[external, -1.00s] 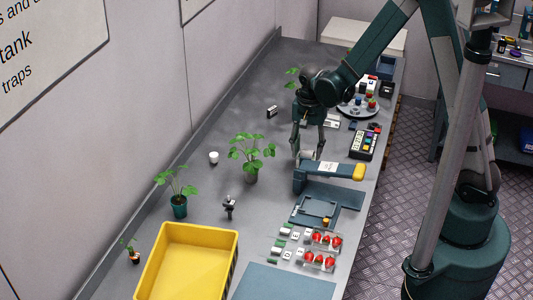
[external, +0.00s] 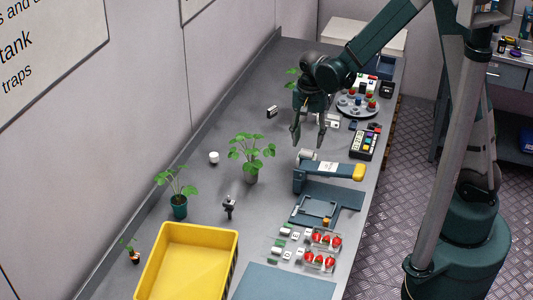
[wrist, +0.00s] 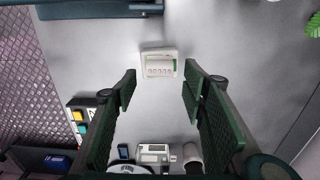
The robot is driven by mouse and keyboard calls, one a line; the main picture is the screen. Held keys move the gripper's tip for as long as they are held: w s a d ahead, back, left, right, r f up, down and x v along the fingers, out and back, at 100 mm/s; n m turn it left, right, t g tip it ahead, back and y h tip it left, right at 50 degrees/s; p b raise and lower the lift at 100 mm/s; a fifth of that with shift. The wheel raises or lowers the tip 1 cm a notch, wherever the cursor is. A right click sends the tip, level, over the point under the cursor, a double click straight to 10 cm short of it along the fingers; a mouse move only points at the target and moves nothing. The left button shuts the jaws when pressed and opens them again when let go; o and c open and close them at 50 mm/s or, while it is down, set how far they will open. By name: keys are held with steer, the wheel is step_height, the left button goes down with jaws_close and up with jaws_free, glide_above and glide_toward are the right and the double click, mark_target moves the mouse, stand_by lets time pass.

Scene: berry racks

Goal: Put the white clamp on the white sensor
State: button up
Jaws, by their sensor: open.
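My gripper (external: 308,143) is open and empty above the bench; its fingers also show in the wrist view (wrist: 159,88). A white device with a small display (wrist: 155,152) stands at the bottom of the wrist view, beside a white cylinder (wrist: 192,157). I cannot tell for certain which of these is the clamp or the sensor.
A teal sealer-like machine (external: 318,188) with a yellow-ended arm is in front of my gripper. A keypad box (external: 363,145) is to the right. Potted plants (external: 252,160), a yellow crate (external: 228,236) and trays of red berries (external: 322,240) stand nearer. The left bench is mostly free.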

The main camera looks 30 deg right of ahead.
mark_target(307, 150)
step_height(307, 150, up, 7)
steer(key=shift+r, duration=0.15)
stand_by(0.4)
stand_by(0.6)
steer(key=s+d+r+n+t, duration=0.35)
steer(key=s+d+r, duration=0.25)
steer(key=d+r, duration=0.5)
steer(key=s+d+r+n+t, duration=0.2)
steer(key=s+d+r, duration=0.1)
steer(key=s, duration=0.3)
steer(key=s+d+r+n+t, duration=0.1)
steer(key=s+d+r+n, duration=0.2)
steer(key=s+d, duration=0.3)
steer(key=shift+s+r+t, duration=0.35)
steer(key=shift+s+r, duration=0.05)
steer(key=shift+d+n, duration=0.1)
steer(key=shift+n, duration=0.15)
